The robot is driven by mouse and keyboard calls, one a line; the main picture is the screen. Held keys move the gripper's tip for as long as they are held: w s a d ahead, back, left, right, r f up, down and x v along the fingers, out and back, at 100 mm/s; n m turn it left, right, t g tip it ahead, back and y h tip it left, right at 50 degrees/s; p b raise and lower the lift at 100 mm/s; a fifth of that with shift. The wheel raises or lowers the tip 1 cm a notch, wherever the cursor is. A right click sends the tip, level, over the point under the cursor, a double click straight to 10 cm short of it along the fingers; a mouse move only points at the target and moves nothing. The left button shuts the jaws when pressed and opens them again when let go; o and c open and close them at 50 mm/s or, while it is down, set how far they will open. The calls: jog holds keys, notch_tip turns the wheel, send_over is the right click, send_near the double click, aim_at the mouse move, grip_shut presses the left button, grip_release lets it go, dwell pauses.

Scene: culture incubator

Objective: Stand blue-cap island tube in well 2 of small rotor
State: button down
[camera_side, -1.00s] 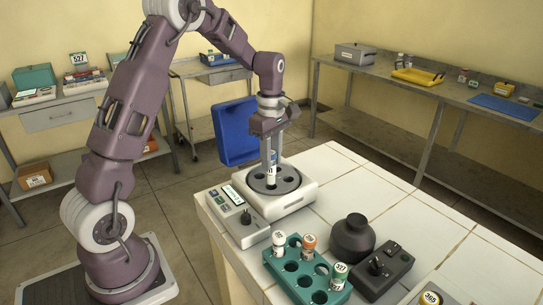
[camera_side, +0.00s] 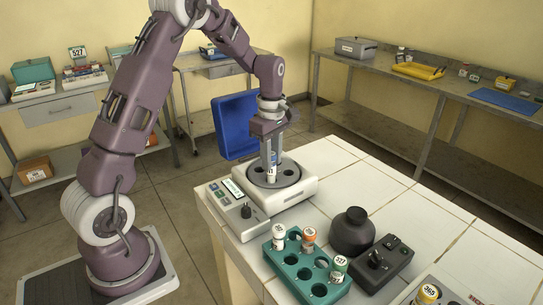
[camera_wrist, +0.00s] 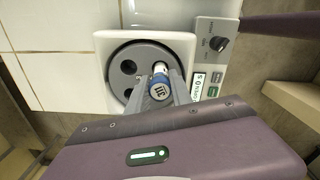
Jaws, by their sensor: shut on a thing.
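My gripper (camera_side: 270,158) is shut on the blue-cap tube (camera_side: 272,171), which is upright over the small rotor (camera_side: 290,180). In the wrist view, the tube's blue cap (camera_wrist: 160,88) is between the fingertips (camera_wrist: 161,92), at the right side of the grey rotor disc (camera_wrist: 118,82). The tube's lower end is at a well on the near side of the disc. The fingers partly hide that well, and I cannot read its number or tell how deep the tube sits. Other dark wells show empty in the disc.
The rotor's control panel (camera_side: 228,190) with a knob adjoins its housing. A green rack (camera_side: 292,273) with white-, orange- and green-capped tubes stands in front, beside a dark round vessel (camera_side: 351,232) and a black control box (camera_side: 383,258). White tiles right of the rotor are clear.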

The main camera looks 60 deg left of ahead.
jog(key=shift+f, duration=1.45)
jog(key=c, duration=0.7)
grip_release()
jog(key=shift+c, duration=0.2)
jog(key=shift+r, duration=0.1)
jog(key=shift+r, duration=3.7)
